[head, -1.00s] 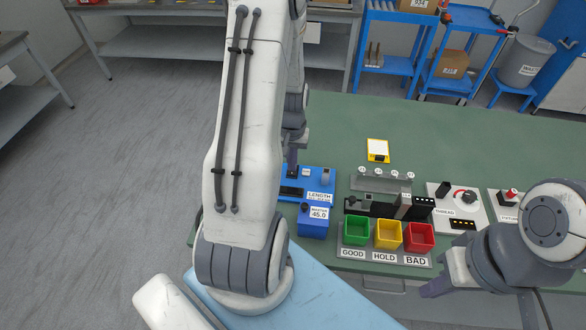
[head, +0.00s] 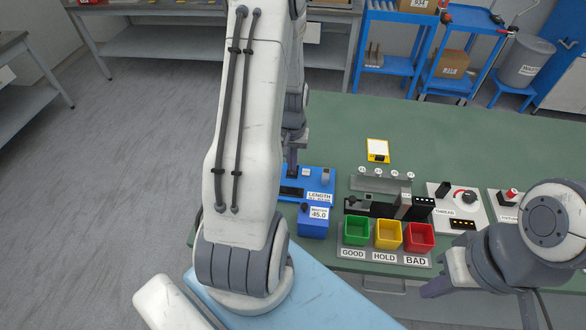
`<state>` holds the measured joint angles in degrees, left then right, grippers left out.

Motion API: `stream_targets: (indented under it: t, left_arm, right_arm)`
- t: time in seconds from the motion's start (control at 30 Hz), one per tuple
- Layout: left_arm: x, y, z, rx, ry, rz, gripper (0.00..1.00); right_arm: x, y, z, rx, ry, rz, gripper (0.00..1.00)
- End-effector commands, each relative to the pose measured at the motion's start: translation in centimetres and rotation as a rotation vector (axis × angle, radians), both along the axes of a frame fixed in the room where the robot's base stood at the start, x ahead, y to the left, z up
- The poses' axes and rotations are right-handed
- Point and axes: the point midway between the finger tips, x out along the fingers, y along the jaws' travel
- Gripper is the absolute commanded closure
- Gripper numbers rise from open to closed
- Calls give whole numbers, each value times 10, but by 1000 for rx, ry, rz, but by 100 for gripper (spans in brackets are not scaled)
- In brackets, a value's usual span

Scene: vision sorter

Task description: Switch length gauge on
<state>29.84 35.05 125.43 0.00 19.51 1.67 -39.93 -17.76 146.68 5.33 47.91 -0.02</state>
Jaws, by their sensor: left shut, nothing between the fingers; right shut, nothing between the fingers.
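The blue length gauge (head: 320,182) lies on the green table, with its LENGTH label at the front right. My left arm hides its left part. My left gripper (head: 292,168) points down over the gauge's left part, fingers shut and empty. I cannot tell whether its tip touches the gauge. A dark display strip shows on the gauge, and I cannot read it. The blue master block (head: 313,222) marked 45.0 stands in front of the gauge. My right gripper (head: 432,290) is shut and empty, in front of the table edge at the right.
Green (head: 356,243), yellow (head: 389,248) and red (head: 419,250) bins labelled GOOD, HOLD and BAD stand at the front edge. Behind them are a rack of small parts (head: 381,185) and a yellow-edged card (head: 378,150). The thread tester (head: 467,195) is to the right. The table's back is clear.

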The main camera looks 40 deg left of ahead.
Motion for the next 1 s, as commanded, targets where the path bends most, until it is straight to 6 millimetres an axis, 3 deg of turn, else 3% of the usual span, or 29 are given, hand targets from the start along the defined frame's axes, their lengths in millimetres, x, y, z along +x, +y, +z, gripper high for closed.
stream_targets:
  t: [1.0]
  left_arm:
    - [0, 0, -13, 0, 0, 0, 100]
  right_arm:
    - [0, 0, -9, 0, 0, 0, 100]
